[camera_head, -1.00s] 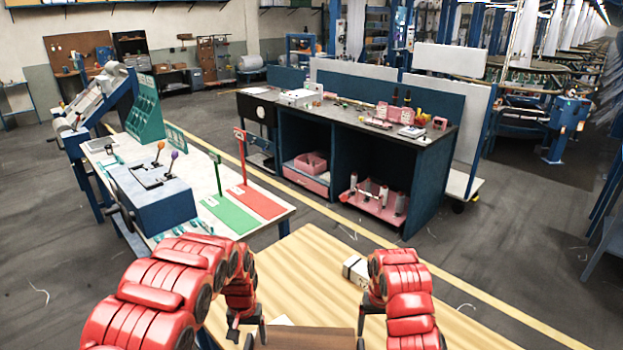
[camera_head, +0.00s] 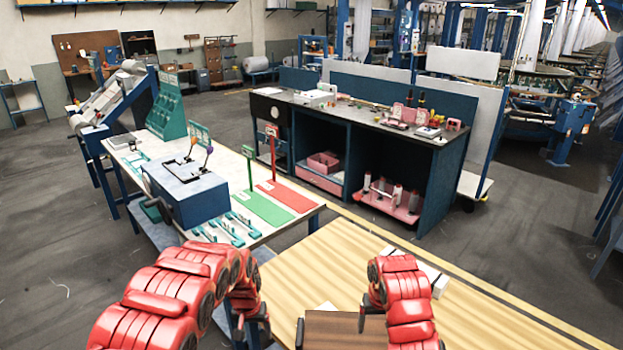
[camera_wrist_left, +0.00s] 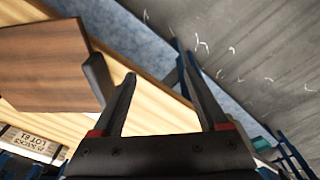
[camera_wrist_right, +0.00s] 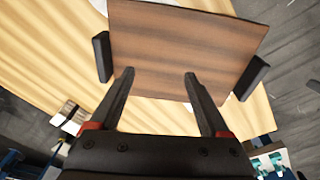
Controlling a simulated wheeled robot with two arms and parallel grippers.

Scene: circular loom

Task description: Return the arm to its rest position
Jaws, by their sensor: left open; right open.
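My left gripper (camera_head: 252,326) is at the lower middle of the head view, by the left edge of the light wooden table. In the left wrist view its fingers (camera_wrist_left: 155,85) are spread with nothing between them. My right gripper (camera_head: 364,318) is over the wooden table (camera_head: 350,250). In the right wrist view its fingers (camera_wrist_right: 155,80) are apart and empty. A brown wooden board with dark end pieces (camera_wrist_right: 185,45) lies beyond the right fingertips. The board also shows in the left wrist view (camera_wrist_left: 50,60) and at the bottom of the head view (camera_head: 340,330).
A white box (camera_head: 432,277) sits on the wooden table, partly behind my right arm. To the left, a white table (camera_head: 250,228) holds a blue lever box (camera_head: 187,195) plus green (camera_head: 265,208) and red (camera_head: 288,195) mats. A dark workbench (camera_head: 400,150) stands behind.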

